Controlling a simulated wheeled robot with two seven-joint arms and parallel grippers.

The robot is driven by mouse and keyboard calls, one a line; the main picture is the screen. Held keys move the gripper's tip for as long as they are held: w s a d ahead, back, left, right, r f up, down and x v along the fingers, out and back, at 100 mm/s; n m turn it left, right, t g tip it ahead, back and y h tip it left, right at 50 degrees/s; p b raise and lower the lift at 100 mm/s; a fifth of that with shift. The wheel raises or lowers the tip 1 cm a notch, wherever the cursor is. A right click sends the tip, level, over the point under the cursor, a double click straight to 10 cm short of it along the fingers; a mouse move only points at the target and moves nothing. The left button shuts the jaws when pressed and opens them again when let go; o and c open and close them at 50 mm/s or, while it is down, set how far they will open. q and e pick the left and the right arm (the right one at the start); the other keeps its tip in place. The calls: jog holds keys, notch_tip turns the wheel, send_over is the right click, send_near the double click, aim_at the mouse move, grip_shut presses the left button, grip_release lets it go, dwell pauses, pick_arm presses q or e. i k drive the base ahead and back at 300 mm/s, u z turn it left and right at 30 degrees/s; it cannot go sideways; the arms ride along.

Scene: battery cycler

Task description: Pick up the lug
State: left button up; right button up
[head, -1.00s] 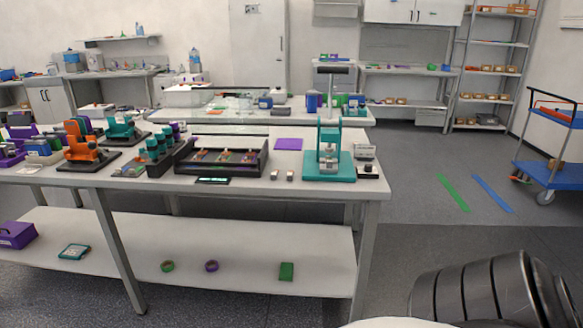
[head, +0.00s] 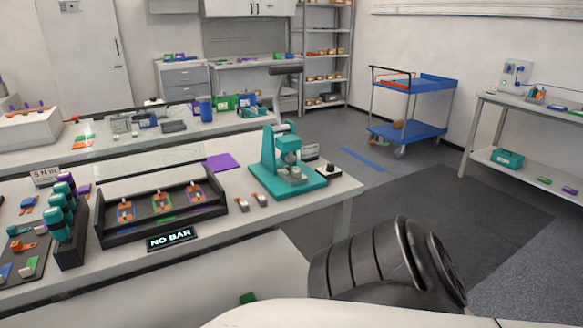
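Two small pieces with metallic and brownish parts lie side by side on the near table; they may be lugs, but they are too small to be sure. One is the left small piece (head: 242,204) and the other is the right small piece (head: 259,199). They lie between the black tray (head: 103,229) and the teal press (head: 304,187). The tray holds several orange and grey parts on coloured pads. Neither gripper shows; only a black link of my arm shows at the lower right.
A lit "NO BAR" display (head: 169,239) stands before the tray. A purple mat (head: 223,162) lies behind the small pieces. A rack of teal cylinders (head: 62,212) stands at left. A blue cart (head: 410,133) stands beyond open floor at right.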

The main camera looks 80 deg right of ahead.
aim_at(294, 172)
jog(key=z, duration=0.95)
jog(key=i, duration=1.1)
jog(key=z, duration=1.2)
jog(key=i, duration=0.15)
jog(key=z, duration=0.25)
